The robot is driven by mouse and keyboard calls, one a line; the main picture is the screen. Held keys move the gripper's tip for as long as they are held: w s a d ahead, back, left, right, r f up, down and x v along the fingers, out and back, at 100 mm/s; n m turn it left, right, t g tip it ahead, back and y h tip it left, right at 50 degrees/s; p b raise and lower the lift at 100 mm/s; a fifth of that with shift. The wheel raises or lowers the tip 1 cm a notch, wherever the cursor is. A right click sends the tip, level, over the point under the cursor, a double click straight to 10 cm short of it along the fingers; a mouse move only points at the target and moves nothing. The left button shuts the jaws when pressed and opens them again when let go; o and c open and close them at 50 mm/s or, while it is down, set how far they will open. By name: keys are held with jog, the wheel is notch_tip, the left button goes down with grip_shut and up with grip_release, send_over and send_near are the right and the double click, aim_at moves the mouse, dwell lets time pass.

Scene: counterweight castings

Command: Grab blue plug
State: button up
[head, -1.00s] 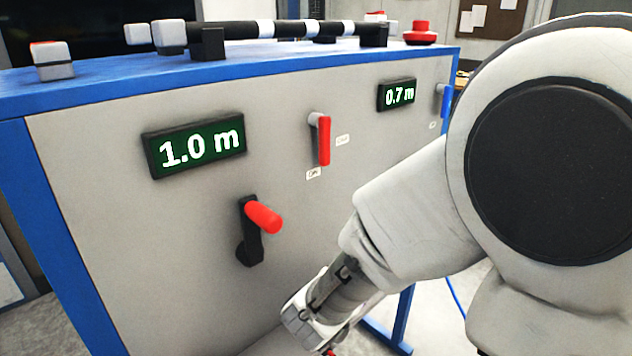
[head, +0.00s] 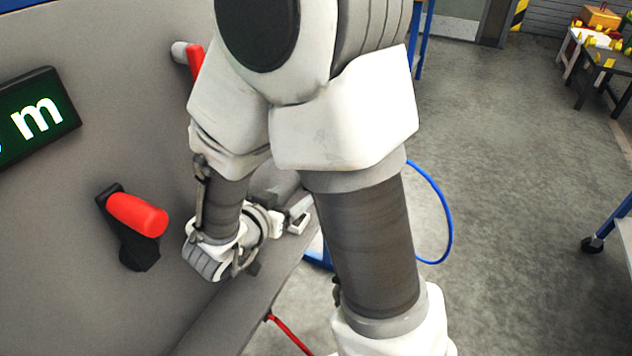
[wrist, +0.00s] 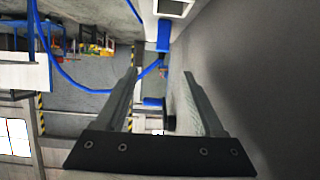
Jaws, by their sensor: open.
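A short blue piece (wrist: 164,36), which looks like the blue plug, shows at the top middle of the wrist view. It lies just below a pale box with a dark opening (wrist: 175,7), and the blue cable (wrist: 92,91) reaches its lower end. My gripper (wrist: 160,73) is open, with nothing between its fingers; the blue piece shows beyond the fingertips. I cannot make out the plug there, but a blue cable loop (head: 450,225) shows behind my arm.
The grey console panel (head: 60,290) stands close on the left, with a red-handled lever (head: 138,215) and a green display (head: 38,118). A red cable (head: 290,335) hangs below. The floor (head: 510,200) at right is mostly open; a blue-framed cart (head: 612,235) stands at the edge.

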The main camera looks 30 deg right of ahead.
jog(key=b+x, duration=0.3)
jog(key=x, duration=0.7)
jog(key=shift+s+f, duration=0.1)
jog(key=shift+w+r+b+x, duration=0.15)
jog(key=shift+b+x, duration=0.45)
jog(key=shift+x, duration=0.85)
jog(key=shift+w+r+b+x, duration=0.15)
jog(key=shift+b+x, duration=0.4)
jog(key=shift+x, duration=0.9)
jog(key=shift+a, duration=0.2)
jog(key=shift+c, duration=0.2)
grip_shut()
